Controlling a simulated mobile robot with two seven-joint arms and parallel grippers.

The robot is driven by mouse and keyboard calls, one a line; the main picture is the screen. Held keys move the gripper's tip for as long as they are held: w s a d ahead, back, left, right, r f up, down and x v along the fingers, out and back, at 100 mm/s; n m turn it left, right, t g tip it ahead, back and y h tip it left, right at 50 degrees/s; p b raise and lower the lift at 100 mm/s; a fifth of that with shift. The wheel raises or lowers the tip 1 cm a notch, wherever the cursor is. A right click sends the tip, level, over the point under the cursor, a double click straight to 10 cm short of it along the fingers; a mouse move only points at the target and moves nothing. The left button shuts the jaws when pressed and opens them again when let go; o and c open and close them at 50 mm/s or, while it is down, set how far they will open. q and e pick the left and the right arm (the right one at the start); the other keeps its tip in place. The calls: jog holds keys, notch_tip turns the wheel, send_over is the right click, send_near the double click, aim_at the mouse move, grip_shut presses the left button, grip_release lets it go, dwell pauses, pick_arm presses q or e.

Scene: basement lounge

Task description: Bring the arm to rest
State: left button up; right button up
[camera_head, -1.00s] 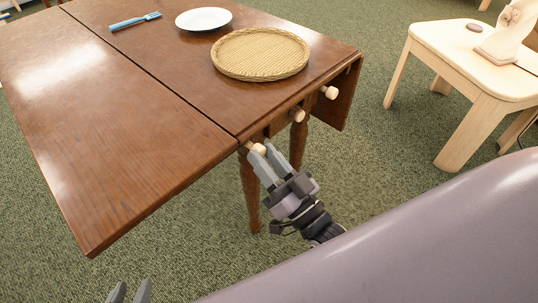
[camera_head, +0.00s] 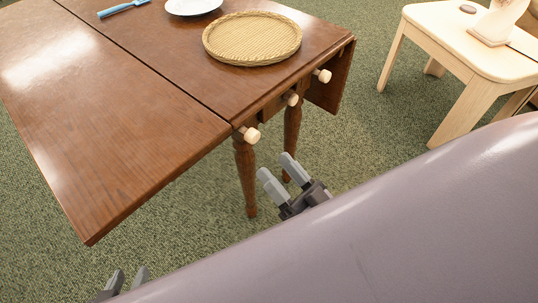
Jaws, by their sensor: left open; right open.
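My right gripper (camera_head: 279,180) is open and empty. It is over the carpet in front of the table's near legs, apart from the wooden knobs on the table edge. My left gripper (camera_head: 129,279) shows only its fingertips at the bottom left, apart from each other with nothing between them. Most of both arms is hidden behind the large smooth mauve surface across the lower right.
The brown drop-leaf table (camera_head: 110,105) fills the left; a wooden knob (camera_head: 251,135) sticks out from its edge. On it are a woven tray (camera_head: 252,38), a white plate (camera_head: 193,5) and a blue fork (camera_head: 122,8). A pale side table (camera_head: 455,50) stands right. Green carpet (camera_head: 365,125) lies clear between.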

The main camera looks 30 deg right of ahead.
jog(key=shift+s+d+f, duration=0.1)
jog(key=shift+s+f, duration=0.05)
jog(key=shift+s, duration=0.2)
dwell(0.3)
